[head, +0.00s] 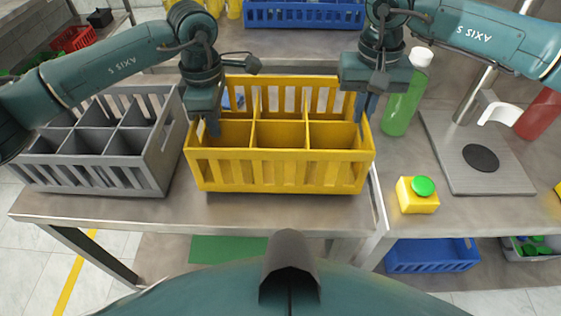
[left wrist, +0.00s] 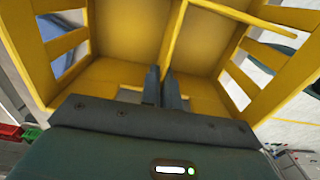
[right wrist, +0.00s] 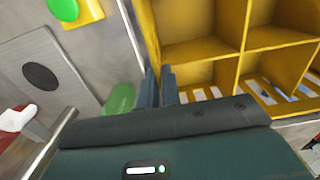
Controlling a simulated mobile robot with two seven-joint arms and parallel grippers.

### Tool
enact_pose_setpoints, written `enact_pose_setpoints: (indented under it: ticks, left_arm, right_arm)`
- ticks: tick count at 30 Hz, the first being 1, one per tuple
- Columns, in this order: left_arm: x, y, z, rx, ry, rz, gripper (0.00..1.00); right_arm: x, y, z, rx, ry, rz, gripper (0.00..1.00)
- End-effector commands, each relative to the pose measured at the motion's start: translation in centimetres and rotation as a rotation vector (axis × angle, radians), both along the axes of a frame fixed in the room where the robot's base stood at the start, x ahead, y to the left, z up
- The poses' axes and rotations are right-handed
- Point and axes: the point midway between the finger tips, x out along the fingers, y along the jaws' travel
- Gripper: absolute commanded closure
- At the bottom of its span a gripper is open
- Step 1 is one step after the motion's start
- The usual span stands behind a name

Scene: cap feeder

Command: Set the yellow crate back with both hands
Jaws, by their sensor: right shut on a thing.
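The yellow crate (head: 280,172) is upright and on or just above the middle of the steel table. Its front compartments look empty. My right gripper (head: 366,108) is at the crate's right end, shut on its upper edge; the right wrist view shows the crate wall (right wrist: 147,30) running down to the fingertips (right wrist: 160,85). My left gripper (head: 208,125) is at the crate's left end. In the left wrist view its fingers (left wrist: 163,88) are close together at the crate's yellow divider (left wrist: 175,30). Whether they clamp it is unclear.
A grey divided crate (head: 110,150) stands close to the left. A green bottle (head: 405,100), a yellow box with green button (head: 418,194) and a grey stand plate (head: 480,155) are to the right. A blue crate (head: 300,14) is behind. A bare strip of table (head: 270,210) lies in front.

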Motion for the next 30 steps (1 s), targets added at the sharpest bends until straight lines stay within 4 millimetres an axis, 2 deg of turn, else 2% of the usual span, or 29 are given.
enact_pose_setpoints:
  ticks: [7,8,15,22,26,30]
  left_arm:
    - [0.0,0.0,-1.8,-0.002,-0.002,0.000,1.00]
    - [0.0,0.0,-1.5,-0.001,-0.001,0.000,0.94]
    - [0.0,0.0,-1.4,0.000,0.000,0.000,0.75]
    - [0.0,0.0,-1.4,0.000,0.000,0.000,0.75]
    - [0.1,0.0,-0.4,0.000,-0.003,0.000,0.75]
    - [0.1,0.0,2.0,0.000,-0.005,-0.001,0.75]
  right_arm:
    - [0.0,0.0,-1.8,0.002,-0.002,0.000,1.00]
    - [0.0,0.0,-1.5,0.001,-0.001,0.000,0.92]
    - [0.0,0.0,-1.4,0.000,0.000,0.000,0.73]
    - [0.0,0.0,-1.4,0.000,0.000,0.000,0.73]
    - [0.0,0.0,-1.4,0.000,0.000,0.000,0.73]
    - [0.0,0.0,-1.4,0.000,0.000,0.000,0.73]
